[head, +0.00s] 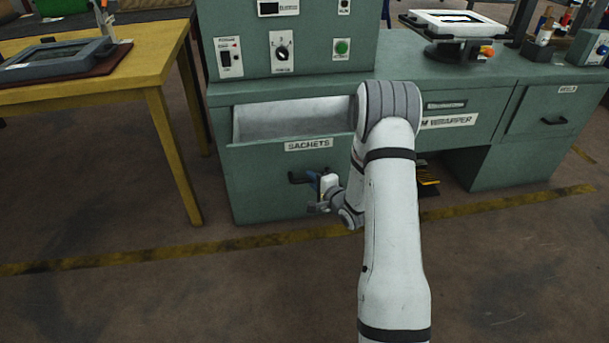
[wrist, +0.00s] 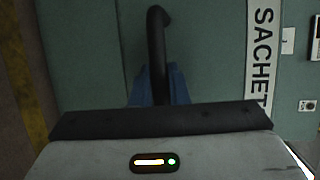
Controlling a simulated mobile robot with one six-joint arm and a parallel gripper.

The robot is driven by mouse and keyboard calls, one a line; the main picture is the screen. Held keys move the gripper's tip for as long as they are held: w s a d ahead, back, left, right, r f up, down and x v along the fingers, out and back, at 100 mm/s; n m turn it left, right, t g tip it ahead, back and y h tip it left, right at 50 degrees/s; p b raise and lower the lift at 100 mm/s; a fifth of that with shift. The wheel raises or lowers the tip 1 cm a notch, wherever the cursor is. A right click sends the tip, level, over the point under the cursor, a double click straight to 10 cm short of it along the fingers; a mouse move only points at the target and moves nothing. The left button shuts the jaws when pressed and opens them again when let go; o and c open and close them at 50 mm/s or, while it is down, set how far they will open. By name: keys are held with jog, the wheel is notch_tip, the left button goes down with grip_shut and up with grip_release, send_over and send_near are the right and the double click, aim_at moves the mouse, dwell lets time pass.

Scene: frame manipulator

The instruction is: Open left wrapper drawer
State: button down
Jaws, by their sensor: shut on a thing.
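The left drawer of the green wrapper cabinet has a front (head: 262,170) labelled SACHETS and a black handle (head: 297,177). A pale grey, empty-looking interior (head: 293,120) shows above that front; how far the drawer stands out I cannot tell. My gripper (head: 318,181) is at the handle, shut on it. In the wrist view, the black handle (wrist: 157,40) runs down between the blue fingers of my gripper (wrist: 158,88), with the SACHETS label (wrist: 263,55) turned sideways to its right. My gripper's body hides the handle's lower end there.
A yellow table (head: 120,70) stands to the left. The cabinet's control panel (head: 290,45) rises above the drawer. A right drawer (head: 550,110) has its own handle. The floor (head: 200,300) in front is clear, crossed by a yellow line (head: 180,252).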

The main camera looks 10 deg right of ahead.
jog(key=shift+s+a, duration=0.15)
jog(key=shift+a, duration=0.35)
jog(key=c, duration=1.7)
grip_release()
jog(key=shift+a, duration=0.15)
jog(key=shift+c, duration=0.2)
jog(key=o, duration=0.3)
jog(key=shift+d, duration=0.2)
jog(key=shift+o, duration=0.2)
jog(key=shift+s+d, duration=0.2)
jog(key=shift+s, duration=0.05)
jog(key=p+v, duration=0.2)
jog(key=v, duration=0.5)
jog(key=shift+s+r, duration=0.1)
